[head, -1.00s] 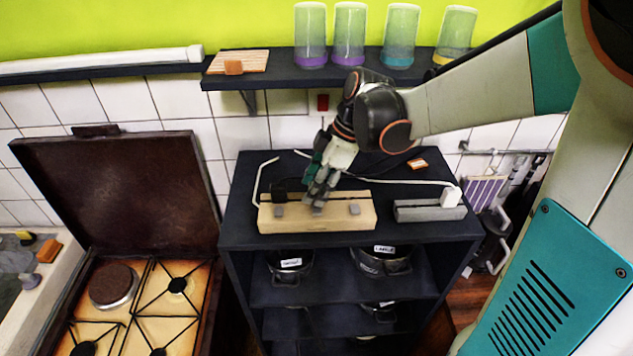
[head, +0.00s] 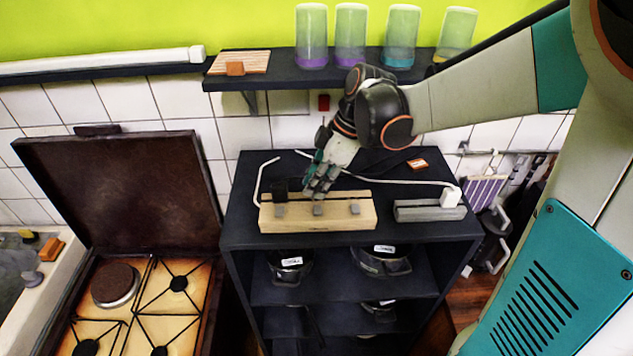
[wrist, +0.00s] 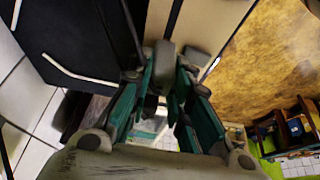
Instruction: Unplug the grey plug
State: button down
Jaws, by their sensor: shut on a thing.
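A light wooden strip-like block (head: 340,222) lies on the dark shelf unit in the head view, with a dark slot along its top and three grey blocks on its front. My gripper (head: 318,188) hangs over the middle of this block, fingers pointing down. In the wrist view, my gripper's teal fingers (wrist: 160,98) are close together at the wooden block (wrist: 190,28). A small grey piece (wrist: 165,62), apparently the grey plug, shows at the fingertips.
A black plug-like piece (head: 280,189) stands at the block's left end. A grey strip (head: 415,214) with a white plug (head: 450,197) lies to the right. A wall shelf (head: 285,75) with cups is above. An open cooker (head: 130,290) stands left.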

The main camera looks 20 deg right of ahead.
jog(key=shift+r+p, duration=0.75)
jog(key=shift+r, duration=0.5)
jog(key=shift+r, duration=0.1)
jog(key=shift+r+p, duration=0.85)
jog(key=shift+r, duration=0.55)
